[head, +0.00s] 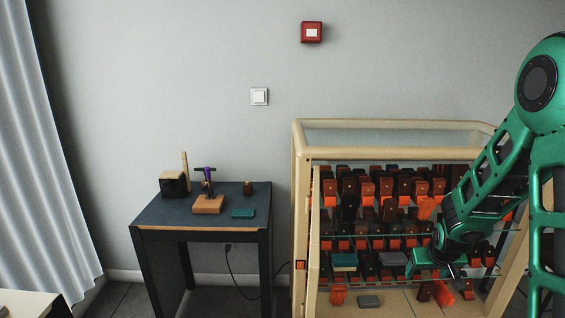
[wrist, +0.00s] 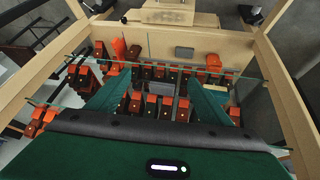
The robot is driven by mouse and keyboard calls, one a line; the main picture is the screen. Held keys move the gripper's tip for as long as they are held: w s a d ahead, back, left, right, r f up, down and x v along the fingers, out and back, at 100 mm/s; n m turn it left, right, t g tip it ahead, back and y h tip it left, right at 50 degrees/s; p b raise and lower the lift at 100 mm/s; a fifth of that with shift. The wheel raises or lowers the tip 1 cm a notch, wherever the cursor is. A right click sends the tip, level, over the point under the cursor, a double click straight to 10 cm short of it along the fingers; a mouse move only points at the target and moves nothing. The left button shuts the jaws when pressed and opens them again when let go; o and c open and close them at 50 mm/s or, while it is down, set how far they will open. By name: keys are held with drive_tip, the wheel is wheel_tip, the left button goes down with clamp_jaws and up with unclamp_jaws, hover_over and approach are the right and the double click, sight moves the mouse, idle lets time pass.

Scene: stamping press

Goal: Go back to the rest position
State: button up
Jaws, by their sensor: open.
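My green arm reaches down from the right side of the head view to the display cabinet (head: 300,200). My gripper (head: 458,270) is at the cabinet's front, in front of the lower shelf rows; its fingertips are small and partly unclear there. In the wrist view my gripper (wrist: 158,88) shows two green fingers spread apart with nothing held between them. Several orange and dark blocks (wrist: 160,108) show beyond and between the fingers.
The wooden cabinet frame (wrist: 285,90) and glass shelf edges (wrist: 150,66) are close around my gripper. A grey block (head: 369,301) lies on the cabinet floor. A dark table (head: 170,212) with a small press (head: 207,180) and a teal block (head: 243,213) stands left.

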drive_tip(key=s+d+r+m+g, duration=0.1)
drive_tip(key=s+r+g, duration=0.1)
drive_tip(key=s+r, duration=0.55)
drive_tip(key=s+d+r+m+g, duration=0.15)
drive_tip(key=s+r, duration=0.25)
drive_tip(key=s, duration=0.7)
drive_tip(key=s+a+r+m+g+y, duration=0.1)
drive_tip(key=s+a+r, duration=0.1)
drive_tip(key=s, duration=0.6)
drive_tip(key=s+a+r+m+g+y, duration=0.1)
drive_tip(key=s+a+r, duration=0.2)
drive_tip(key=s, duration=0.5)
drive_tip(key=shift+s, duration=0.35)
drive_tip(key=shift+m, duration=0.25)
drive_tip(key=shift+w+f, duration=0.3)
drive_tip(key=shift+w, duration=0.35)
